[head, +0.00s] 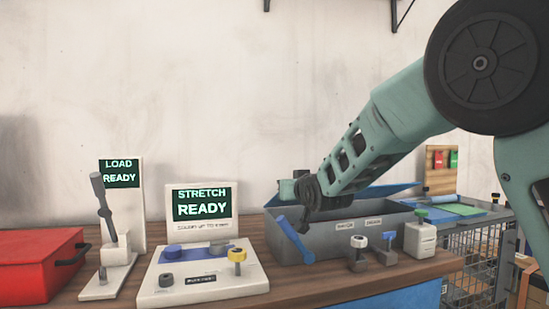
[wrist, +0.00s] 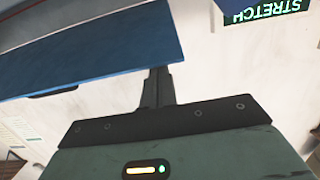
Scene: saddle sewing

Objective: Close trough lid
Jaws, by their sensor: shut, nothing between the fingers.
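The grey trough (head: 340,236) stands on the bench, right of the middle in the head view. Its blue lid (head: 385,191) shows as a slanted panel at the back of the trough, open, partly hidden behind my arm. A blue panel that looks like the lid (wrist: 100,52) crosses the upper left of the wrist view. My gripper (wrist: 155,88) is shut and empty, its dark fingers close to this panel's lower edge; I cannot tell whether they touch. In the head view my wrist is above the trough's left end, and the fingertips are not clear.
A blue lever (head: 294,240) is at the trough's left front. Small knobbed devices (head: 358,254) stand before the trough. The stretch station (head: 202,278), load station (head: 108,270) and red box (head: 38,265) are to the left. A wire cage (head: 475,265) is at right.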

